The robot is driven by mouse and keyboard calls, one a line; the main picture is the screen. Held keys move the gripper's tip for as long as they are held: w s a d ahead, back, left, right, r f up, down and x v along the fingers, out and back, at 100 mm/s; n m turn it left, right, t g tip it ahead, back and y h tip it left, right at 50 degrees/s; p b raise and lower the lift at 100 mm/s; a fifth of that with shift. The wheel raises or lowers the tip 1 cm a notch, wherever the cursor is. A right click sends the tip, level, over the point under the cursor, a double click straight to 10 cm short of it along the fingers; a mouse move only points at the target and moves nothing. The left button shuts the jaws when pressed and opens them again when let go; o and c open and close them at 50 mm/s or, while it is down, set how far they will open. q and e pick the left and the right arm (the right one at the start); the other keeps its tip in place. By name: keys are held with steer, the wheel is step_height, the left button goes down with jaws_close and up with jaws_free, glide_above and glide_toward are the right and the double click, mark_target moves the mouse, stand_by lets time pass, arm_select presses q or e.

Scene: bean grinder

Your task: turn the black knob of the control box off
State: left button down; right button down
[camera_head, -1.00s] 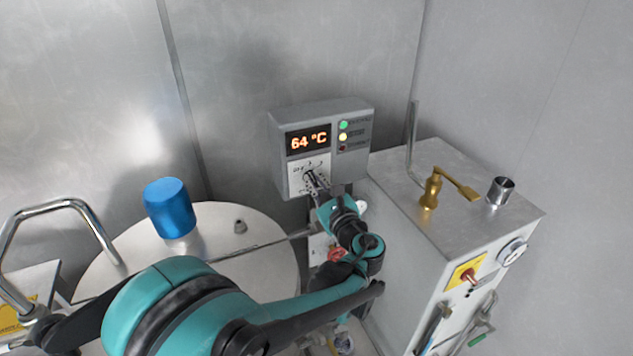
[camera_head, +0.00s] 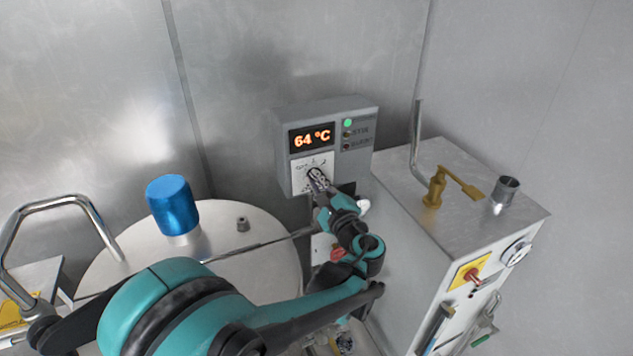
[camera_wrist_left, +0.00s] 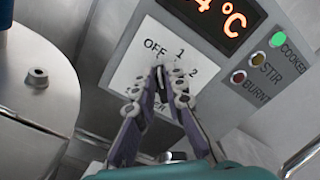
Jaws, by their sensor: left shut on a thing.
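The grey control box (camera_head: 283,145) is on the wall in the head view, with an orange 64 °C display (camera_head: 311,138). Its white dial plate carries OFF, 1 and 2 marks and shows in the left wrist view (camera_wrist_left: 130,72). My left gripper (camera_head: 317,178) is at this plate, its fingers shut on the black knob. In the left wrist view the gripper's fingertips (camera_wrist_left: 165,72) meet just below the marks, between OFF and 2. The fingers hide most of the knob, so I cannot tell its exact setting. My right gripper is not in view.
The green COOKED light (camera_wrist_left: 278,39) is lit; the STIR light (camera_wrist_left: 259,60) and BURNT light look unlit. A blue cylinder (camera_head: 172,205) stands on the round metal lid at left. A metal cabinet (camera_head: 480,225) with a brass lever (camera_head: 436,187) stands close at right.

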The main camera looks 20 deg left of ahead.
arm_select(q)
steer(key=c, duration=1.6)
jaws_free()
steer(key=shift+d, duration=0.1)
steer(key=v, duration=1.2)
